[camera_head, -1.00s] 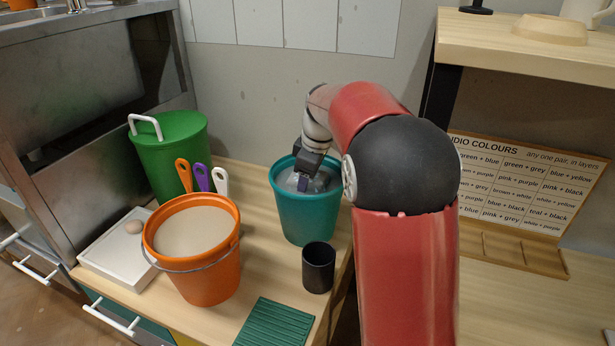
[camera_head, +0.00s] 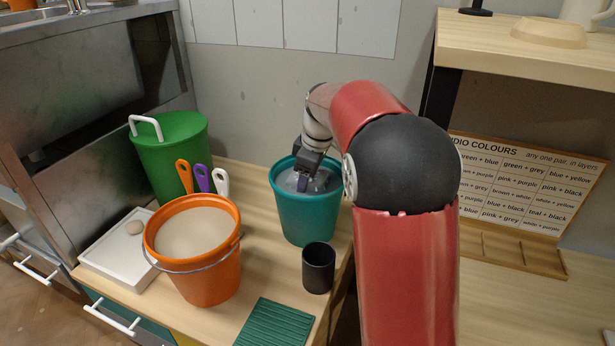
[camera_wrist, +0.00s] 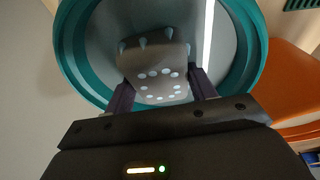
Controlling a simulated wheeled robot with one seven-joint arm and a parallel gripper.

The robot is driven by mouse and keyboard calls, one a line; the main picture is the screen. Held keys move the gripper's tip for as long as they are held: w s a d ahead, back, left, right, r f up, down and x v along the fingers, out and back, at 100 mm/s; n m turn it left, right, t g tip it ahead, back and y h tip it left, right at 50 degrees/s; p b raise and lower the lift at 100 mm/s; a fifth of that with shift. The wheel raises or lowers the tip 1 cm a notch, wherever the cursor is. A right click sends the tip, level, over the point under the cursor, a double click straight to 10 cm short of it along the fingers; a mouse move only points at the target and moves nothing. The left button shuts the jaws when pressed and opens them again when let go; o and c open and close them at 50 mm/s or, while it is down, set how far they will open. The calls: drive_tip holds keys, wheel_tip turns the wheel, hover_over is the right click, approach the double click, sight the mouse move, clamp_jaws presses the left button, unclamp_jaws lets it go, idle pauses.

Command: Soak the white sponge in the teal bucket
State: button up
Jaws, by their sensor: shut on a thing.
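The teal bucket (camera_head: 307,218) stands upright on the wooden bench and holds greyish liquid. My gripper (camera_head: 303,183) reaches down into its mouth. In the wrist view, my gripper (camera_wrist: 162,80) is shut on the white sponge (camera_wrist: 155,62), a pale grey-looking block with round light spots and small pointed shapes on its face. The sponge is inside the rim of the teal bucket (camera_wrist: 76,50). I cannot tell how deep it sits in the liquid. In the head view the sponge is hard to make out behind my gripper and the bucket wall.
An orange bucket (camera_head: 205,280) stands at front left, with coloured handles behind it. A green lidded bin (camera_head: 172,158), a white tray (camera_head: 110,262) with a small beige lump, a black cup (camera_head: 318,268) and a green ribbed mat (camera_head: 274,326) are near. A shelf (camera_head: 540,50) is at right.

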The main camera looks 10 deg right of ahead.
wheel_tip(320, 180, up, 11)
drive_tip(key=p, duration=0.8)
drive_tip(key=shift+f, duration=0.2)
idle(0.7)
